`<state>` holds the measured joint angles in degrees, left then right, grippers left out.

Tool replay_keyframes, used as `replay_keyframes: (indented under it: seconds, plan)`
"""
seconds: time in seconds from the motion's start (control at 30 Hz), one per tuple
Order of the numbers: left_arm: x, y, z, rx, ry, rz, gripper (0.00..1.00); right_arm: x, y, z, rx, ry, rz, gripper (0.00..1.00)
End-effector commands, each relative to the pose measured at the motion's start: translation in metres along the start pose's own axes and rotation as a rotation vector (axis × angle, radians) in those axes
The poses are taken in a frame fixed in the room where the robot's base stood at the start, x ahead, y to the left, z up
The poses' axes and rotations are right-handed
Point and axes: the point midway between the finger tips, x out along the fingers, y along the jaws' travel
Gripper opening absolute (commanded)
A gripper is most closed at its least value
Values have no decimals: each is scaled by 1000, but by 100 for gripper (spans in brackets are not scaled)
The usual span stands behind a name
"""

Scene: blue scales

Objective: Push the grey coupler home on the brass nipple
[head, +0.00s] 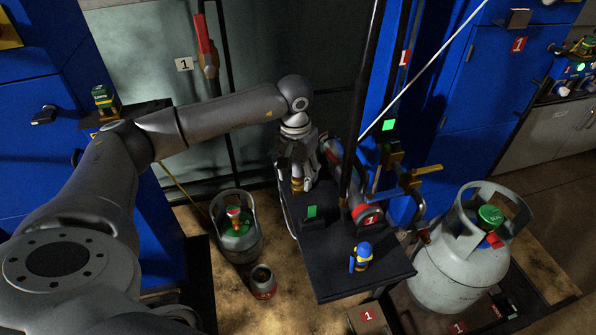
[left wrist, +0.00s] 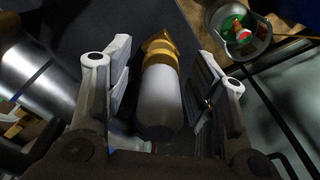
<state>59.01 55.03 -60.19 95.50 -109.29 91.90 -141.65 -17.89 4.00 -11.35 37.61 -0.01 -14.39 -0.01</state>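The grey coupler (left wrist: 161,98) is a pale grey cylinder in the middle of the left wrist view. The brass nipple (left wrist: 158,48) shows as brass at its far end, in line with it. I cannot tell how deep the coupler sits on the brass. My left gripper (left wrist: 164,62) is open, with one finger on each side of the coupler and narrow gaps beside it. In the head view my left gripper (head: 298,172) points down at the back left of the dark table, with brass (head: 297,185) showing below; the coupler is mostly hidden there. My right gripper is not in view.
The dark table (head: 345,265) carries a blue and yellow object (head: 361,257) and a red-ended cylinder (head: 366,214). A dark pole (head: 358,110) rises close to the gripper's right. Gas bottles stand on the floor left (head: 238,240) and right (head: 450,270). The table's front is mostly clear.

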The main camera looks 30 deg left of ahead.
Motion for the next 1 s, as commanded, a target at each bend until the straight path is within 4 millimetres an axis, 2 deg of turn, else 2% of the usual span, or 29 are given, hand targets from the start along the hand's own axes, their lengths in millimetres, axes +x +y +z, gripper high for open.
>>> replay_keyframes:
  seconds: [0.13, 0.2, 0.27, 0.37, 0.73, 1.0]
  plan:
    - [0, 0, 0, 0, 0, 0, 52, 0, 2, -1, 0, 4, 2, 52]
    - [0, 0, 0, 0, 0, 0, 52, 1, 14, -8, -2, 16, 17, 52]
    - [-3, 0, 0, 0, 1, 0, 52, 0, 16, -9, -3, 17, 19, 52]
    - [-12, 0, -1, 0, 3, 1, 52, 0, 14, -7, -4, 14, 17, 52]
    - [-66, 0, -1, 0, 3, 1, 52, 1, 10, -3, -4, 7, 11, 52]
    - [-80, 0, 0, 0, 0, 0, 52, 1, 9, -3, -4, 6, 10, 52]
